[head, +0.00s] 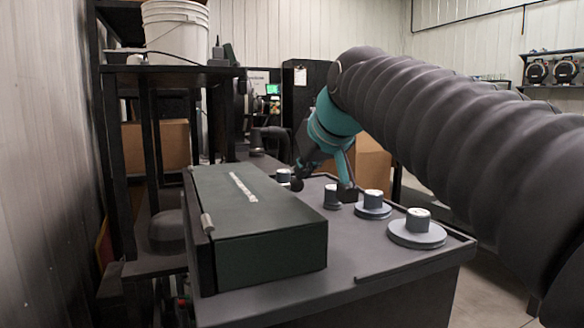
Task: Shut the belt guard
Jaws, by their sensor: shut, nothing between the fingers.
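The belt guard (262,208) is a long dark green box-shaped cover on the left of the grey machine top. Its upper face lies nearly flat and carries a pale strip. A small hinge-like metal cylinder shows at its near left edge. I see no clear gap along its near end; its far side is partly hidden. My gripper (297,184) points down beyond the guard's right edge, near its far half. It is shut and empty. Its tip is small and dark, and I cannot tell whether it touches the guard.
Several round grey weights or seed plates with knobs, such as one at the near right (417,231), stand on the machine top (350,260) right of the guard. A dark rack with a white bucket (175,30) stands at the left. Cardboard boxes (372,160) are behind.

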